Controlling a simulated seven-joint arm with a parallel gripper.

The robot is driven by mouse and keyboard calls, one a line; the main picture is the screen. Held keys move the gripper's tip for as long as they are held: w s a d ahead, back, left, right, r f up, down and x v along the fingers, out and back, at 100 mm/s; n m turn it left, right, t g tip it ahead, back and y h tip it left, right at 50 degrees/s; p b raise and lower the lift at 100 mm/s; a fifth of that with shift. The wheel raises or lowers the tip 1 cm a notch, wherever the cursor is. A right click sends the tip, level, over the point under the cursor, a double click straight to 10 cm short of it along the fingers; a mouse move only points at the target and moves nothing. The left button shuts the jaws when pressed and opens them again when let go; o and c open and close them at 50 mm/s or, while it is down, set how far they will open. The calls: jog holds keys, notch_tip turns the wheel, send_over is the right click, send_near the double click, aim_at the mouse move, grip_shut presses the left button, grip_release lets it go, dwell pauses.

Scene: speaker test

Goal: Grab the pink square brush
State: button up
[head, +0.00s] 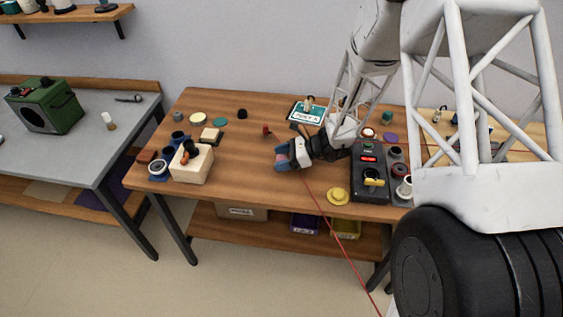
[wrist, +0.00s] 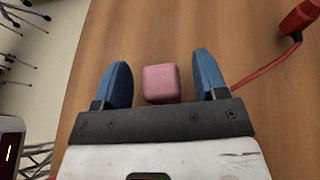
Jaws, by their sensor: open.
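The pink square brush (wrist: 160,84) appears in the wrist view as a small pink block with rounded edges on the brown wooden table. It sits between the two blue fingers of my gripper (wrist: 162,64), with a gap visible on each side. My gripper is open and holds nothing. In the head view my gripper (head: 281,157) is over the middle of the wooden table, and I cannot make out the brush there.
A black control box (head: 369,176) with a yellow switch stands right of my gripper. A red connector (wrist: 300,17) with a red cable lies at upper right in the wrist view. The tabletop between is mostly clear.

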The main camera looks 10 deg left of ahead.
aim_at(282, 157)
dwell(0.3)
jog(key=c, duration=1)
jog(key=shift+r, duration=0.15)
jog(key=shift+r, duration=1.7)
jog(key=s+d, duration=0.2)
jog(key=s, duration=0.3)
jog(key=s+d+r, duration=0.1)
jog(key=s+d, duration=0.1)
jog(key=s, duration=0.2)
jog(key=s+d, duration=0.2)
jog(key=s, duration=0.3)
jog(key=shift+s+d+r, duration=0.15)
jog(key=shift+s+d, duration=0.15)
